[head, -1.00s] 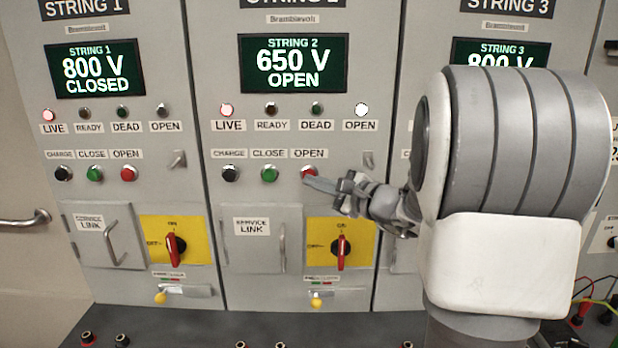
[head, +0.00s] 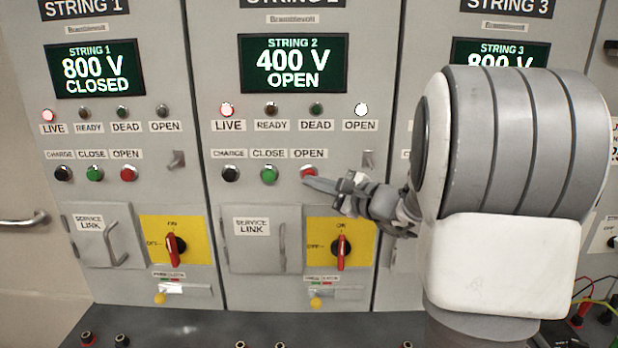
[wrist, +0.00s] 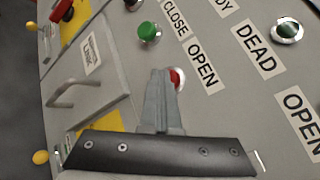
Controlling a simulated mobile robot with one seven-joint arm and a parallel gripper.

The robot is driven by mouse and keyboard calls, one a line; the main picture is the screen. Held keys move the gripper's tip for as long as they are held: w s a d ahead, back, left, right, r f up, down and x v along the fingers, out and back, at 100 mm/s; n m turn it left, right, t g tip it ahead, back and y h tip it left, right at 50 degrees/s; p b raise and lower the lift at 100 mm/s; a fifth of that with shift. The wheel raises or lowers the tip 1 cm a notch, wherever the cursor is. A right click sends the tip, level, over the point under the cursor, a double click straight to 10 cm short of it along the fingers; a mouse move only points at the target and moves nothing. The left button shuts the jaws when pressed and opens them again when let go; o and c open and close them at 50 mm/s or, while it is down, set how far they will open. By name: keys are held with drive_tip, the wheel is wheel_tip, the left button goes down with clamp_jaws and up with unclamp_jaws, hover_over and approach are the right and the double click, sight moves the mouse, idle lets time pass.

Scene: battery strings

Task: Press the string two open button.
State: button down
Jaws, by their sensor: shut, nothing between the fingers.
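The string two open button (head: 309,174) is a red round button under the OPEN label on the middle cabinet. It also shows in the wrist view (wrist: 178,78), partly hidden behind my fingers. My gripper (head: 308,182) is shut and empty, with its fingertips at the lower edge of the red button. In the wrist view the fingertips (wrist: 160,72) overlap the button's left side; I cannot tell whether they touch it. The string 2 display (head: 292,64) reads 400 V OPEN. The white lamp (head: 361,110) over the OPEN label and the red LIVE lamp (head: 227,110) are lit.
The green close button (head: 269,174) and black charge button (head: 231,173) sit left of the red one. Below are a service link door (head: 262,252) with a handle and a red rotary switch (head: 341,247) on yellow. The string 1 display (head: 95,70) reads 800 V CLOSED.

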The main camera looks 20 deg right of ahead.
drive_tip(key=shift+w, duration=0.1)
idle(0.5)
drive_tip(key=shift+w+d+b, duration=0.2)
drive_tip(key=shift+b, duration=0.2)
drive_tip(key=shift+s+b, duration=0.1)
drive_tip(key=shift+b, duration=0.3)
drive_tip(key=s+a+b, duration=0.2)
drive_tip(key=s, duration=0.3)
drive_tip(key=shift+s+a+b, duration=0.25)
drive_tip(key=shift+s+b, duration=0.05)
drive_tip(key=shift+b, duration=0.05)
idle(0.7)
